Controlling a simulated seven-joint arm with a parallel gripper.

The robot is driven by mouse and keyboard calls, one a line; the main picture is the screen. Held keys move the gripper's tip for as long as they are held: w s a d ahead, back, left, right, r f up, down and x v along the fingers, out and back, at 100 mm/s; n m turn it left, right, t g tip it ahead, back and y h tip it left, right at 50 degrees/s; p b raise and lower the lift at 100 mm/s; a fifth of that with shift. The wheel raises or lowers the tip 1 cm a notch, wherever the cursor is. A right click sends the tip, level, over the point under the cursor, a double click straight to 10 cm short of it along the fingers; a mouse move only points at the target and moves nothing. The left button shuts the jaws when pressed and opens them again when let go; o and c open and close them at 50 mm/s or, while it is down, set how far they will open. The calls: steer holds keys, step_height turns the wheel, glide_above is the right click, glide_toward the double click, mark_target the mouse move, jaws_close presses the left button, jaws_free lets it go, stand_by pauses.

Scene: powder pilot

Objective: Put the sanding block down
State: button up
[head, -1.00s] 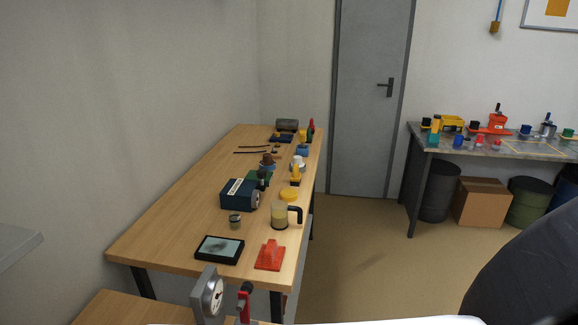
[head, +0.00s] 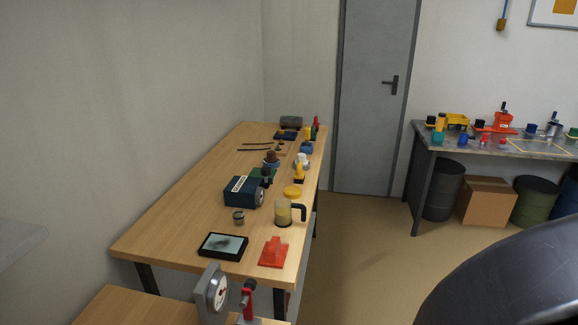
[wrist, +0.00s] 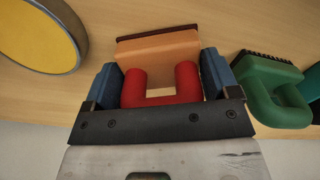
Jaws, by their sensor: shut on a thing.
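The sanding block (wrist: 158,48) shows in the wrist view, with a red looped handle, a tan body and a dark brown strip along its far edge. My gripper (wrist: 163,78) is shut on it, with a blue finger on each side of the red handle. Wooden surface shows beyond the block. I cannot tell whether the block touches that surface or hangs above it. My gripper and the held block are not in the head view.
In the wrist view, a yellow disc with a grey rim (wrist: 42,32) lies at upper left and a green-handled brush (wrist: 272,92) at right, close to a finger. In the head view, the long wooden table (head: 172,222) bears several objects; its left side is fairly clear.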

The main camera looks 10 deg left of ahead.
steer(key=shift+f, duration=0.1)
steer(key=o, duration=0.9)
steer(key=shift+o, duration=0.2)
steer(key=shift+r, duration=3.85)
steer(key=shift+w, duration=0.1)
